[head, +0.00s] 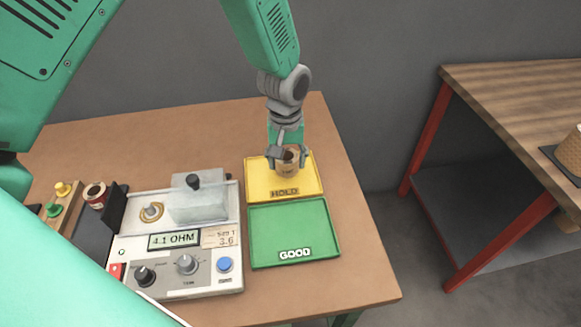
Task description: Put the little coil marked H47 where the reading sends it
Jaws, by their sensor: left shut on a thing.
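My left gripper (288,153) points down over the back part of the yellow tray marked HOLD (260,188). It is shut on a small brown coil (288,162). I cannot tell whether the coil touches the tray floor, and no H47 mark is readable on it. The green tray marked GOOD (295,230) lies in front of the yellow one and is empty. The meter (180,265) to the left reads 4.1 OHM on its display (174,240). A small card (221,236) beside the display seems to say size 1 and 3.6. My right gripper is not in view.
The meter has a clear cover (198,205), knobs and a blue button (224,264). Another coil (96,193) and a wooden rack with yellow and green pegs (62,205) stand at the left. A separate wood-topped bench (520,95) is at the right, across a floor gap.

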